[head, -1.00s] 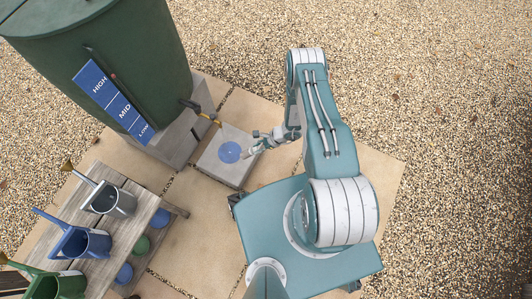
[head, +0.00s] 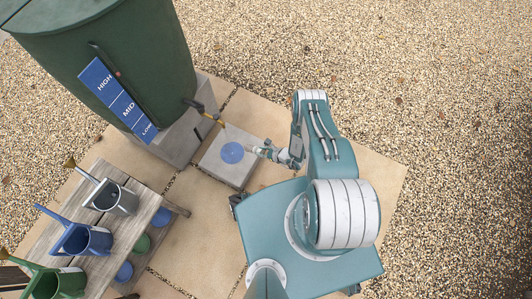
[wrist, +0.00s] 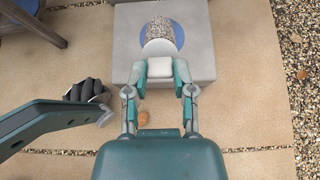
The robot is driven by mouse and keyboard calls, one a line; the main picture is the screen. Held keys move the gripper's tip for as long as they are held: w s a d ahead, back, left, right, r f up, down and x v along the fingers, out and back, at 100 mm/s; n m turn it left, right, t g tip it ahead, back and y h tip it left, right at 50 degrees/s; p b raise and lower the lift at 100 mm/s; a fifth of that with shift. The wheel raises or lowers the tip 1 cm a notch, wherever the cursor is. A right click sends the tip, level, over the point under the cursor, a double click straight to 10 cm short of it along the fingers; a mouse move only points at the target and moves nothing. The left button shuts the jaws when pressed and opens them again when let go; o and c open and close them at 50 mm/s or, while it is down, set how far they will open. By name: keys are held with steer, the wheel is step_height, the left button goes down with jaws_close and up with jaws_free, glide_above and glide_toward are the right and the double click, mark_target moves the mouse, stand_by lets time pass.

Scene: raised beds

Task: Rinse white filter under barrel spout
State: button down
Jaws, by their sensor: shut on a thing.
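My gripper (wrist: 160,72) is shut on the white filter (wrist: 160,47), gripping its pale block-shaped end. The filter's far part looks grey and speckled and points away from my gripper, over the blue disc (wrist: 178,34) in the wrist view. In the head view my gripper (head: 268,151) is at the right edge of the concrete block (head: 214,173), and the filter is too small to make out clearly. The barrel spout (head: 203,110), dark with a yellowish end, sticks out from the green barrel (head: 150,55) above and left of the disc. No water shows.
The barrel stands on a grey plinth (head: 178,148) and carries a blue level strip. A wooden bench (head: 100,217) at lower left holds grey, blue and green watering cans, with pots below.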

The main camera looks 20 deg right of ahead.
steer(key=w+a, duration=0.8)
steer(key=shift+w+a, duration=0.2)
stand_by(0.6)
steer(key=shift+s+d, duration=0.1)
stand_by(2.0)
steer(key=s+d+r, duration=0.2)
steer(key=s+d, duration=0.7)
steer(key=shift+s+d, duration=0.35)
steer(key=shift+d, duration=0.05)
stand_by(0.3)
stand_by(0.4)
